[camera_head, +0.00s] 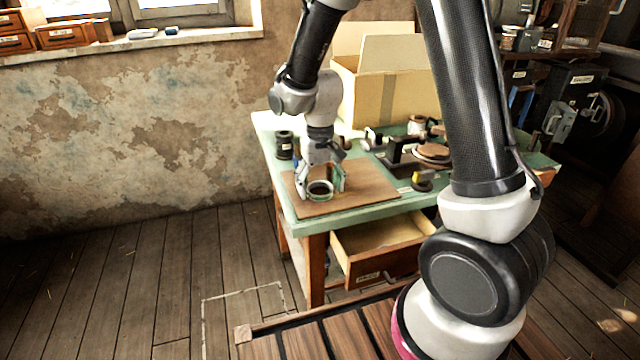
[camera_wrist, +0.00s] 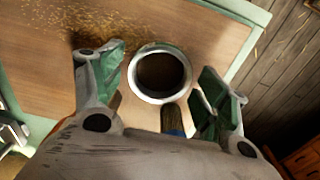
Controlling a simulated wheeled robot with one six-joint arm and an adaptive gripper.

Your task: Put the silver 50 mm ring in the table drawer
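The silver ring (camera_head: 320,198) lies on the brown board on the green table. In the wrist view the ring (camera_wrist: 160,101) shows as a bright rim around a dark opening. My gripper (camera_head: 321,184) is low over the board, with its green-padded fingers on either side of the ring. In the wrist view my gripper (camera_wrist: 160,88) is open, and a small gap shows between each finger and the ring. The table drawer (camera_head: 366,263) is pulled out below the tabletop, and its visible inside looks empty.
The brown board (camera_head: 365,195) has wood dust on it. A brush-like thing (camera_wrist: 172,118) shows just below the ring. A dark spool (camera_head: 284,145) stands at the table's left. A cardboard box (camera_head: 385,95) and metal tools fill the back and right.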

